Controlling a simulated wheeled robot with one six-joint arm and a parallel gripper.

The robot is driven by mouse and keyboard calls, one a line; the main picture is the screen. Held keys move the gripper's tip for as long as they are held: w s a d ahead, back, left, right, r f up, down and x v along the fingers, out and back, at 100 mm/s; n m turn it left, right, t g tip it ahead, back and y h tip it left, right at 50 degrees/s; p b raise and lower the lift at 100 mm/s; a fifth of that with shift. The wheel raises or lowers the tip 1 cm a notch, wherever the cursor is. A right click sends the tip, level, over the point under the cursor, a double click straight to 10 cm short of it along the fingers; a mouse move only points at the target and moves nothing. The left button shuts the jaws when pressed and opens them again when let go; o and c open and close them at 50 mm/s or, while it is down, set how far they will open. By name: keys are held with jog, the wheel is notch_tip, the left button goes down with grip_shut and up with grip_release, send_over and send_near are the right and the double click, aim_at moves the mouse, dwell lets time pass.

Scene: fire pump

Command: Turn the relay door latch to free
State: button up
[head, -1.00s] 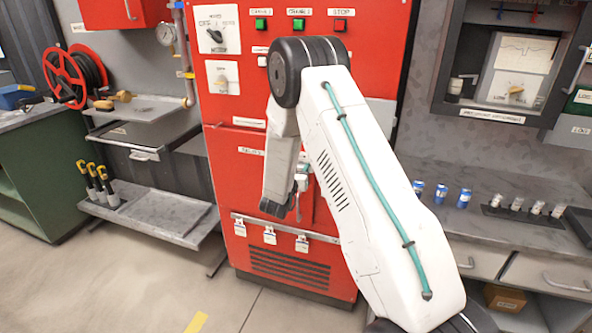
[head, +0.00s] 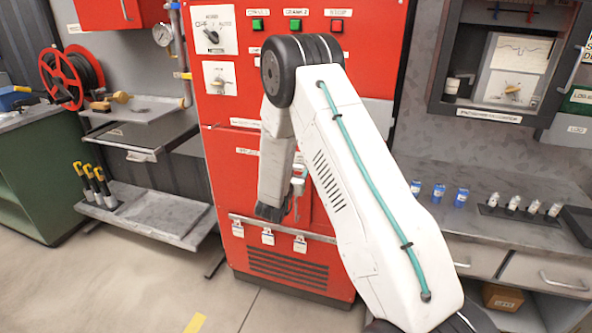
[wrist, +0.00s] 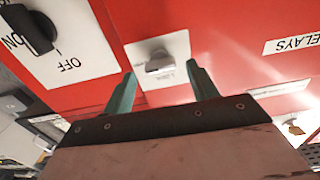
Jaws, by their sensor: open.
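In the wrist view, a small grey latch knob (wrist: 159,61) sits on a pale plate on the red cabinet face. A label reading RELAYS (wrist: 296,43) shows upside down to its right. My gripper (wrist: 160,70) is open, with its two teal fingers either side of the knob in the picture. The fingers look apart from the knob, and nothing is held. In the head view, my gripper (head: 298,186) is partly hidden by my arm, in front of the red cabinet (head: 222,170). The latch cannot be made out there.
A black OFF/ON switch (wrist: 28,29) is close at the upper left of the wrist view. The cabinet carries another selector (head: 211,36) and a row of buttons (head: 295,24). Metal shelves (head: 150,212) stand left, a workbench (head: 500,222) right. Floor in front is clear.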

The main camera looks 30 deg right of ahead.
jog(key=v, duration=0.6)
jog(key=shift+f, duration=0.1)
dwell(0.3)
